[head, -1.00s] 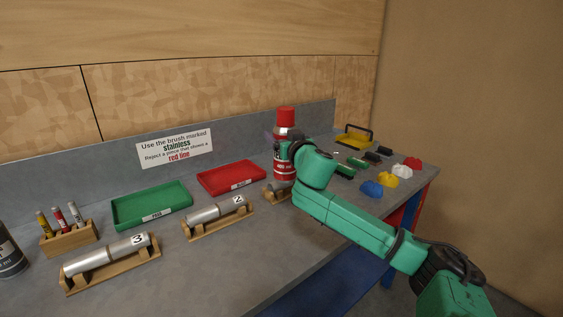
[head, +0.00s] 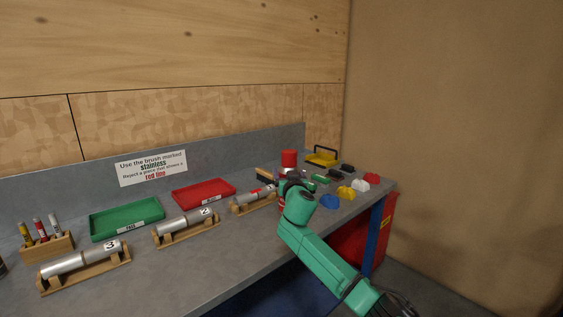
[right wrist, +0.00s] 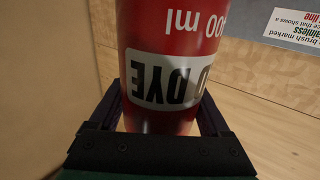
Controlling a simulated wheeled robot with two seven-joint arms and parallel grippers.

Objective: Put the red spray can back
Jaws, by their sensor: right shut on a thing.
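The red spray can (head: 289,158) with its red cap shows in the head view above the right half of the bench, upright, its lower part hidden by my arm. My right gripper (head: 290,184) is at the can. In the right wrist view the can (right wrist: 172,40) fills the space between the two dark fingers of the right gripper (right wrist: 166,108), which is shut on it; its white label with "DYE" shows upside down. I cannot tell whether the can's base touches the bench. My left gripper is not in view.
The grey bench (head: 215,262) holds a green tray (head: 98,236), a red tray (head: 232,191) and metal tubes on wooden cradles (head: 188,240). A marker block (head: 52,247) stands left.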

